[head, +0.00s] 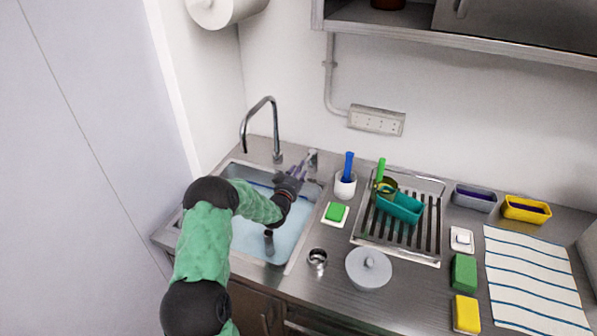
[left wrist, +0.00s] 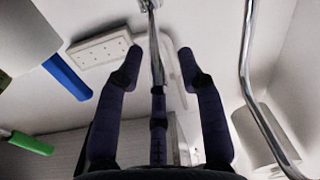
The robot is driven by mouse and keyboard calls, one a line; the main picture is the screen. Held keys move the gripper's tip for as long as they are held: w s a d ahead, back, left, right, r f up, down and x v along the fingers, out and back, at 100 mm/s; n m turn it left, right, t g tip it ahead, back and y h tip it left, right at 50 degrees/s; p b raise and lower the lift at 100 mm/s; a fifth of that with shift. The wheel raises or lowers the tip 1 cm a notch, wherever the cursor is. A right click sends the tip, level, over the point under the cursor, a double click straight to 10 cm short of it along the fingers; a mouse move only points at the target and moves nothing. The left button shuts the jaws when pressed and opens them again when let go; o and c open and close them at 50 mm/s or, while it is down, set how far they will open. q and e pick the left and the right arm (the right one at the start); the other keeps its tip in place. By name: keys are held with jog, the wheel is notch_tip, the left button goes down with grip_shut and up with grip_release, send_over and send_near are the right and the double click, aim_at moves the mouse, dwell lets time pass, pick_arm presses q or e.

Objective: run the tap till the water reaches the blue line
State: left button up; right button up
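The chrome tap (head: 262,103) has a tall curved spout at the back of the sink; I can make out no stream below its mouth. The sink (head: 292,262) holds pale blue water (head: 252,238). A dark blue line (head: 258,184) shows along the back wall of the basin, partly hidden by my left arm; I cannot tell the exact gap to the water. My left gripper (head: 302,163) is at the tap lever (head: 313,156), right of the spout. In the left wrist view its fingers (left wrist: 160,68) are spread, with a chrome rod (left wrist: 152,25) between them. My right gripper is out of view.
Right of the sink are a white cup (head: 345,187) with a blue-handled brush, a green sponge (head: 337,211), a metal ring (head: 317,259), a grey lid (head: 369,270) and a drying rack (head: 434,225) with a teal container. A striped cloth (head: 535,285) lies farther right.

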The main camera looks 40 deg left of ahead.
pick_arm(q)
jog(key=v, duration=0.7)
jog(key=shift+s, duration=0.25)
